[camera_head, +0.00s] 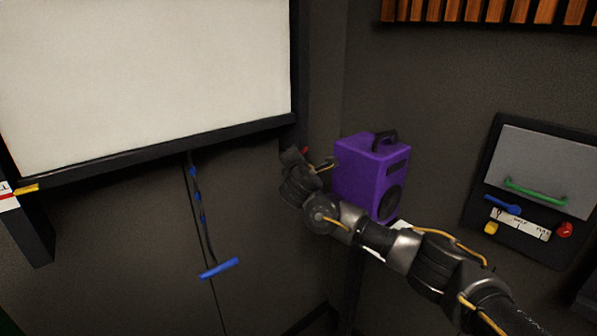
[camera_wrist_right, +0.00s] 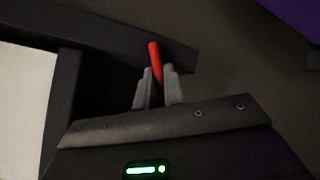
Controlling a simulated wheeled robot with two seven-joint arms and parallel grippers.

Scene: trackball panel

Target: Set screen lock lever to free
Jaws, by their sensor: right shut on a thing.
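A red lever (camera_wrist_right: 154,54) rises from between the fingers of my right gripper (camera_wrist_right: 158,84) in the right wrist view. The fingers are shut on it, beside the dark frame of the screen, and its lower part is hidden. In the head view only a small red bit of the lever (camera_head: 305,150) shows by my right gripper (camera_head: 297,154), at the screen's lower right corner. The white screen (camera_head: 150,80) hangs in a dark frame at the upper left. Lettering for the lever is not visible. My left gripper is not in view.
A purple speaker (camera_head: 362,175) stands close to the right of my right wrist. A blue pull handle (camera_head: 219,268) hangs on a cord below the screen. A wall panel (camera_head: 540,165) with a green handle and knobs is at the right. A yellow tab (camera_head: 27,188) sits at the left.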

